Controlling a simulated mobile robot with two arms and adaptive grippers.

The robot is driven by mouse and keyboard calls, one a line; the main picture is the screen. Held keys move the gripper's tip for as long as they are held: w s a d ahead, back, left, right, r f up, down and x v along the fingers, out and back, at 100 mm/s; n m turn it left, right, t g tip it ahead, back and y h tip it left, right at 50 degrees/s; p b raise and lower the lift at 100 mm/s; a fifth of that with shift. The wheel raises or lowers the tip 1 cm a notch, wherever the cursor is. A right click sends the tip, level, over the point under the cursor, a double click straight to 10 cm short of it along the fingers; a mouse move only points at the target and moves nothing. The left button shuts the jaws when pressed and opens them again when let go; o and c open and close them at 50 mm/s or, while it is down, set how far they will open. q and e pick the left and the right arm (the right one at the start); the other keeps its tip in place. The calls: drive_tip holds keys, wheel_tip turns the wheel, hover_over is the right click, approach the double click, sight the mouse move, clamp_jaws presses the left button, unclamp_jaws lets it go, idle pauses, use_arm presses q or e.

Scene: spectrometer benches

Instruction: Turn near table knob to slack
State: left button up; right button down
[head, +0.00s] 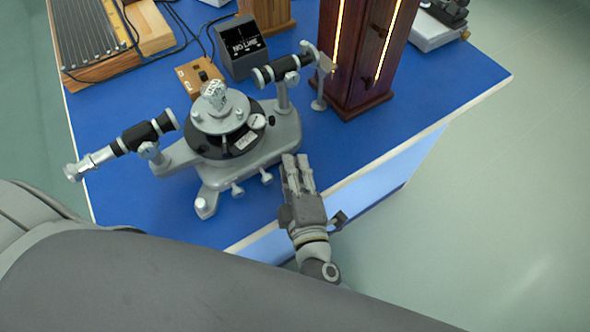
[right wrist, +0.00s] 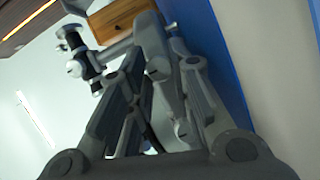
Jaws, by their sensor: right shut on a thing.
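The spectrometer (head: 222,135) stands on the blue bench with a round table and a clear prism (head: 215,97) on top. Two small grey knobs, one at the front (head: 237,190) and one further right (head: 266,176), stick out of its front side. My right gripper (head: 295,162) is at the right front end of the spectrometer's base, its fingers pointing away from me. It is shut on a small grey part, which its fingers hide in the head view. In the right wrist view the fingers (right wrist: 163,68) flank grey spectrometer parts. My left gripper is out of view.
A display (head: 242,48) reading "NO LINE" and a wooden switch box (head: 200,76) stand behind the spectrometer. A dark wooden lamp housing (head: 365,60) with glowing slits stands at the back right. The bare blue bench top (head: 400,125) is clear right of the gripper.

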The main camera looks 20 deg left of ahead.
idle(0.3)
drive_tip(key=c, duration=1.3)
unclamp_jaws()
drive_tip(key=shift+a, duration=0.1)
drive_tip(key=shift+s+d+f, duration=0.1)
drive_tip(key=shift+s+d, duration=0.2)
drive_tip(key=shift+s, duration=0.2)
drive_tip(key=v, duration=0.7)
drive_tip(key=shift+r, duration=0.3)
